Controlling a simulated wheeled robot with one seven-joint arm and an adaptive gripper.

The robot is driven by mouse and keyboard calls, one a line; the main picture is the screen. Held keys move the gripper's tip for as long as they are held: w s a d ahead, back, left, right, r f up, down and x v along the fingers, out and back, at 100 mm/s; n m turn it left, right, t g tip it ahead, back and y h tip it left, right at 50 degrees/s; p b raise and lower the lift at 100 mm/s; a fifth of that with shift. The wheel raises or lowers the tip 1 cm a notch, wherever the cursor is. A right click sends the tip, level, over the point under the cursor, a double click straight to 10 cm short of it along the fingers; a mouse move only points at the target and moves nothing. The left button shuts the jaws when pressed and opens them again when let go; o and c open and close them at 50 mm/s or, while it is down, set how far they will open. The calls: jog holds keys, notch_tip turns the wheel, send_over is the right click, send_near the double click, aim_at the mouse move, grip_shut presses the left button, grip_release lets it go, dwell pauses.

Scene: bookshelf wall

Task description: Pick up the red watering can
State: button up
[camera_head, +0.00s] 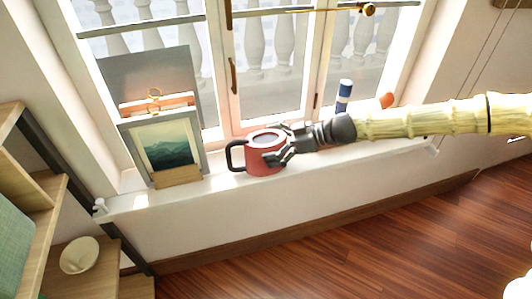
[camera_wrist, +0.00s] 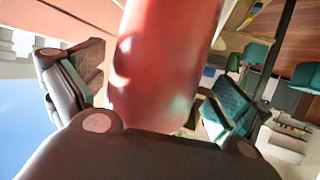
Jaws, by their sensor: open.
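The red watering can (camera_head: 262,158) stands upright on the white window sill, with a dark loop handle on its left side. My gripper (camera_head: 279,156) is at its right side, with its dark fingers open around the can's right part. In the wrist view, the red body of the can (camera_wrist: 160,70) fills the middle between the two finger pads of my gripper (camera_wrist: 152,88). The left pad shows a small space from the can, and the right pad is close to it. Whether either pad touches it I cannot tell.
A framed mountain picture (camera_head: 165,148) leans on the sill left of the can. A blue and white cylinder (camera_head: 344,95) and an orange item (camera_head: 386,100) are behind my arm. The window stands behind the can. A wooden shelf (camera_head: 75,262) with a cream bowl (camera_head: 80,256) is at lower left.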

aim_at(264, 138)
jog(key=c, duration=1.1)
jog(key=shift+c, duration=0.2)
jog(key=shift+r, duration=0.15)
jog(key=shift+r, duration=0.3)
jog(key=r, duration=0.3)
jog(key=shift+s+a, duration=0.1)
jog(key=shift+s, duration=0.1)
jog(key=s+a+r, duration=0.1)
jog(key=s+a, duration=0.2)
jog(key=s, duration=1.2)
jog(key=shift+s, duration=0.15)
jog(key=shift+a+r, duration=0.1)
